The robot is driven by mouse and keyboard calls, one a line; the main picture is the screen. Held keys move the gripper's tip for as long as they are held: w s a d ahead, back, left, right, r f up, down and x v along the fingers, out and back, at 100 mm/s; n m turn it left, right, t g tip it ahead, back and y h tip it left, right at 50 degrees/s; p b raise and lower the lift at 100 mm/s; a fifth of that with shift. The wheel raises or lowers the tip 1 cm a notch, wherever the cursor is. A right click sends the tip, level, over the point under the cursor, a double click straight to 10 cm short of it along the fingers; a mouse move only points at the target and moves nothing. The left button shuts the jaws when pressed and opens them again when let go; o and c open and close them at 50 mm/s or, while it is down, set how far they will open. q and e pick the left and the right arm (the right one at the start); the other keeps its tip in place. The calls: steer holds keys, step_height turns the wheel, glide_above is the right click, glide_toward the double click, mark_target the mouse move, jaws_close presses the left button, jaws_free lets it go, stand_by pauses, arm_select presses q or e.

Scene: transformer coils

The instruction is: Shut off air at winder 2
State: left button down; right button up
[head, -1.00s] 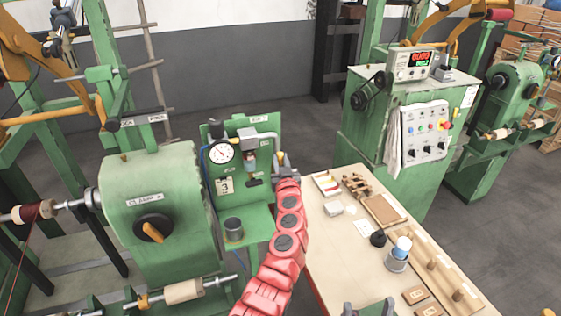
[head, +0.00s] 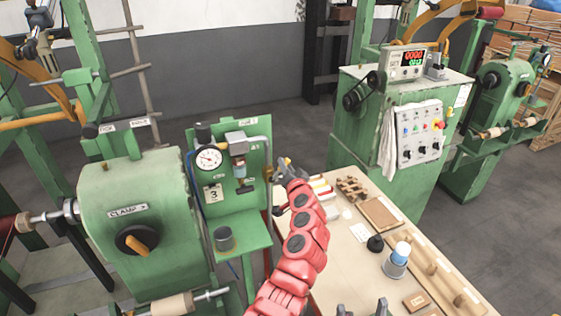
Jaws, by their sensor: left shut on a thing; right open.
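The green air panel (head: 255,140) stands left of centre, with a round white gauge (head: 208,158), a card (head: 212,193) reading 3, a filter unit (head: 239,160) and a grey pipe (head: 270,150) down its right edge. My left gripper (head: 282,164), on the red arm, is just right of that pipe, by the panel's right edge. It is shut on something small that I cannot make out. No valve handle can be told apart there. My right gripper (head: 362,309) is at the bottom edge, open, only its fingertips in view.
The winder (head: 145,215) with a CLAMP label and orange knob (head: 138,240) stands left of the panel. A grey cup (head: 224,238) is on the panel's shelf.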

arm_select(q)
steer(key=shift+w+d+f+m+g+y+b, duration=0.15)
steer(key=shift+d+f+m+y+b, duration=0.25)
steer(key=shift+f+m+b, duration=0.65)
steer(key=shift+w+d+f+m+g+y+b, duration=0.1)
steer(key=shift+d+f+m+g+y+b, duration=0.3)
steer(key=shift+m+b, duration=1)
steer(key=shift+w+d+f+m+g+y+b, duration=0.15)
steer(key=shift+d+f+m+b, duration=0.25)
steer(key=shift+f+m+b, duration=0.85)
steer(key=shift+r+m+p, duration=0.2)
steer(key=shift+m+p, duration=0.1)
steer(key=shift+m, duration=0.1)
steer(key=c, duration=0.7)
jaws_free()
steer(key=shift+c, duration=0.2)
